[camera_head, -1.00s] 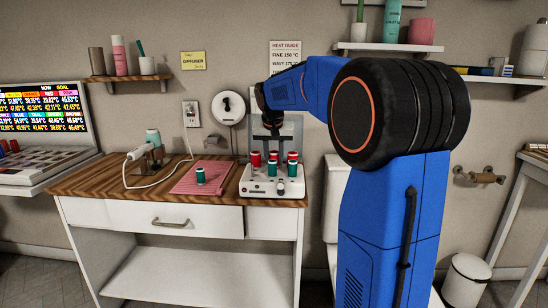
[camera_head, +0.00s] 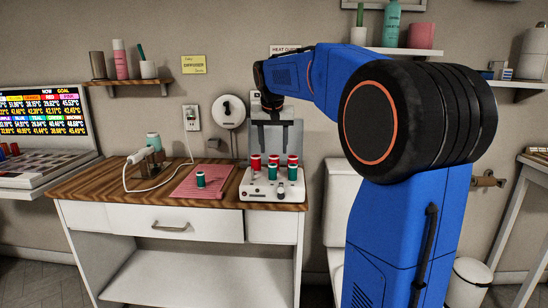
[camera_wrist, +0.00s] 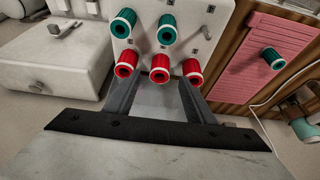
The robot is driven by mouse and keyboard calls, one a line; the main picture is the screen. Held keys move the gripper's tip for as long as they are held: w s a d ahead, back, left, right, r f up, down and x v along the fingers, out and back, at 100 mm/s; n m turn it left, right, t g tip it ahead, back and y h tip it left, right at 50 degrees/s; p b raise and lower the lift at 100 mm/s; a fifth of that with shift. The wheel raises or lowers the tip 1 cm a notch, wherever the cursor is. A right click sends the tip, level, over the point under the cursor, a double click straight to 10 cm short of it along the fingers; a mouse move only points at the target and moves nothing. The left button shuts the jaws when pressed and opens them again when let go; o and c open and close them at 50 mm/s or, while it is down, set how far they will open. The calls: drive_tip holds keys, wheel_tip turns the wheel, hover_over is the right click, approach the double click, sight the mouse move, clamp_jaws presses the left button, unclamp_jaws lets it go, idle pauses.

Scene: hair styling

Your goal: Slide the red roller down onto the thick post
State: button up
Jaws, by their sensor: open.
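Three red rollers with pale rims stand in a row at the back of the white heater (camera_head: 246,194): left (camera_head: 255,162), middle (camera_head: 274,163) and right (camera_head: 292,161). Two green rollers (camera_head: 273,173) stand before the middle and right ones. In the wrist view a bare thin post (camera_wrist: 208,34) shows beside the green pair. My gripper (camera_wrist: 152,82) is open and empty above the back row; its fingers spread around the line of sight to the middle red roller (camera_wrist: 160,68). The red rollers hide whatever posts they stand on, so I cannot tell which is thick.
A pink mat (camera_head: 214,183) with a green roller (camera_head: 200,180) lies left of the heater. A white dryer-like tool (camera_head: 140,155) with a cord stands further left. A wall shelf (camera_head: 390,50) is above right. The wooden tabletop's (camera_head: 95,182) front left is clear.

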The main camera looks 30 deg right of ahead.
drive_tip(key=v, duration=0.9)
drive_tip(key=shift+r, duration=0.35)
drive_tip(key=shift+s, duration=0.1)
drive_tip(key=shift+a, duration=0.1)
drive_tip(key=s+a+f+n+y, duration=0.1)
drive_tip(key=s+a+f, duration=0.4)
drive_tip(key=s+f, duration=0.5)
drive_tip(key=s+a+f+n, duration=0.3)
drive_tip(key=s+a+f, duration=0.1)
drive_tip(key=s+f, duration=0.6)
drive_tip(key=s+a+f+n+t+y, duration=0.1)
drive_tip(key=s+a+f, duration=0.4)
drive_tip(key=s+f, duration=0.5)
drive_tip(key=s+n, duration=0.1)
drive_tip(key=s, duration=0.3)
drive_tip(key=shift+a+n+y, duration=0.3)
drive_tip(key=shift+n, duration=0.1)
